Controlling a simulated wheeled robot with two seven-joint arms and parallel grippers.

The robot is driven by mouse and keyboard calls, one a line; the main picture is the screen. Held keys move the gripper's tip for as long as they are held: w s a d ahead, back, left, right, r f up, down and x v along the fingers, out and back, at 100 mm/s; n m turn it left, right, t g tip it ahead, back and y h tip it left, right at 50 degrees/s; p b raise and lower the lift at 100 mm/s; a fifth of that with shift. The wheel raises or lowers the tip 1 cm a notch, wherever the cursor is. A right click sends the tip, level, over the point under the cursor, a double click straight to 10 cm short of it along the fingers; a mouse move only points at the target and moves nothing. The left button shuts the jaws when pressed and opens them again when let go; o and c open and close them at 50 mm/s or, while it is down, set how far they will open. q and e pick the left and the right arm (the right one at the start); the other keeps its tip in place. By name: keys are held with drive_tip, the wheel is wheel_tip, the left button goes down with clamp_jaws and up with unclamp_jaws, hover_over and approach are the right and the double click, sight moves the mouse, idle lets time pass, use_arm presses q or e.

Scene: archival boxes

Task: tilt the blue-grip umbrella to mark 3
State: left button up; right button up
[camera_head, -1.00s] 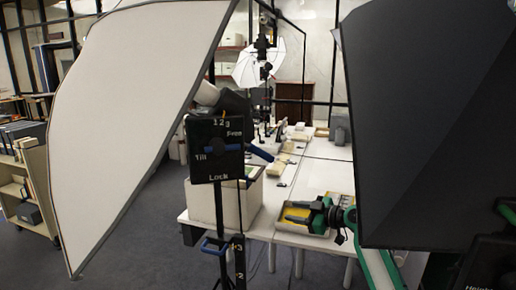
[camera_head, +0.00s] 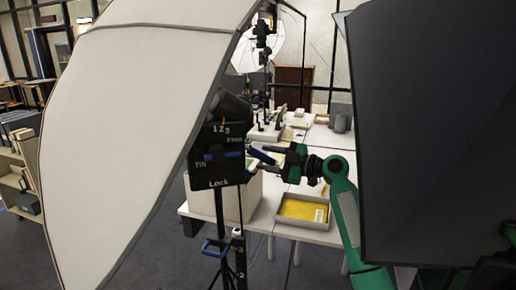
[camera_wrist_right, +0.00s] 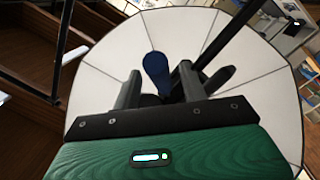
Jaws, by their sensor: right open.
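The large white umbrella (camera_head: 130,110) fills the left of the head view. On its stand is a black panel (camera_head: 217,172) lettered 1 2 3, Tilt, Free and Lock, with a blue lever (camera_head: 222,155) lying roughly level. A blue grip (camera_head: 262,155) sticks out to the right of the panel. My right gripper (camera_head: 268,158) is open at this grip. In the right wrist view, the blue grip (camera_wrist_right: 156,75) stands between the two fingers (camera_wrist_right: 158,88), in front of the white canopy (camera_wrist_right: 110,60). Contact with the fingers cannot be told. My left gripper is out of view.
A big dark panel (camera_head: 430,130) blocks the right side. A white table (camera_head: 335,170) with a yellow-lined tray (camera_head: 303,210) and a pale box (camera_head: 245,190) stands behind the stand. A second white umbrella (camera_head: 285,45) is farther back. A book cart (camera_head: 20,165) is at far left.

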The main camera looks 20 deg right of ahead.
sight(258, 157)
drive_tip(key=shift+p+x, duration=0.65)
drive_tip(key=shift+x, duration=1.1)
clamp_jaws()
